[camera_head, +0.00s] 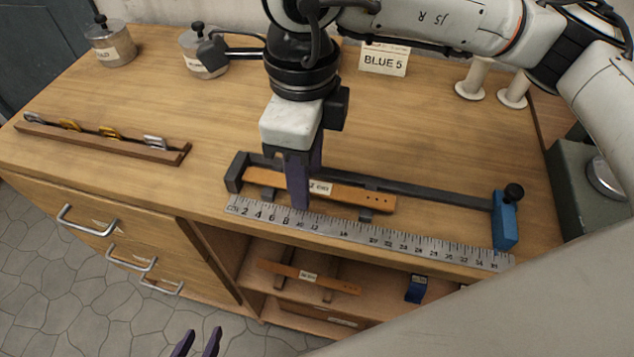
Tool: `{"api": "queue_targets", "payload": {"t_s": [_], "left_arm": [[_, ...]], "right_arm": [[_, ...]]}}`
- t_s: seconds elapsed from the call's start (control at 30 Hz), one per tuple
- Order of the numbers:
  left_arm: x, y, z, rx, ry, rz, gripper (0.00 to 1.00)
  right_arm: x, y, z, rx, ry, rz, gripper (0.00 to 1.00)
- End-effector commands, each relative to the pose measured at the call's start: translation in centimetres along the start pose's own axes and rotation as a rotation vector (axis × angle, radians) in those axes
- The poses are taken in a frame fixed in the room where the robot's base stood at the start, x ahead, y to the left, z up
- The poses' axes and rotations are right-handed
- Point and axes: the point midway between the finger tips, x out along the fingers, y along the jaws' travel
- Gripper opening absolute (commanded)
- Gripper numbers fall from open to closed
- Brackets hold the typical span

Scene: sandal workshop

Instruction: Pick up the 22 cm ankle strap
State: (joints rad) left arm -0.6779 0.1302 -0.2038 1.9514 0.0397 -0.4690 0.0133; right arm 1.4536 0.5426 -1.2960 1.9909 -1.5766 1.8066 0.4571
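A tan ankle strap (350,194) lies along the measuring fixture on the bench. Its left end is near the fixture's left stop, and its right end, with small holes, is near the 22 mark of the steel ruler (420,249). Its white tag is partly hidden and hard to read. My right gripper (305,190) points down over the strap's middle, one finger in front of it. Whether the fingers touch it cannot be told. My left gripper (197,343) shows only two purple fingertips at the bottom edge, apart and empty.
The fixture has a dark rail and a blue slider (505,222). Another tan strap (285,269) lies on the shelf below, beside a blue block (416,289). A wooden rack (100,143) with metal buckles is at left. Canisters, a "BLUE 5" card (384,61) and white spools stand behind.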

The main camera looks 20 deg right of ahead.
Motion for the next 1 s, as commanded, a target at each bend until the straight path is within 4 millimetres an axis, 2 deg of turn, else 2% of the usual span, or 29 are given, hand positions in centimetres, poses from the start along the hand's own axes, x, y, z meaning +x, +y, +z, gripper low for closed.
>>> {"api": "queue_targets", "payload": {"t_s": [0.07,0.3,0.53,0.67,1.0], "left_arm": [[0.0,0.0,0.0,0.000,0.000,-0.001,0.36],[0.0,-0.1,0.2,0.000,-0.003,-0.001,0.36],[-0.1,-0.1,0.5,-0.001,-0.010,-0.001,0.36],[-0.1,-0.1,0.7,-0.001,-0.012,-0.001,0.36],[0.0,-0.1,0.8,0.000,-0.014,-0.001,0.36]], "right_arm": [[0.0,0.0,0.0,0.000,0.000,0.000,0.41],[0.0,0.0,0.0,0.000,0.000,0.000,0.00],[-0.1,0.0,0.0,0.001,0.000,0.000,0.00],[-1.0,0.0,0.1,0.001,-0.002,0.000,0.00],[-7.6,0.0,0.1,0.001,-0.003,-0.002,0.00]]}}
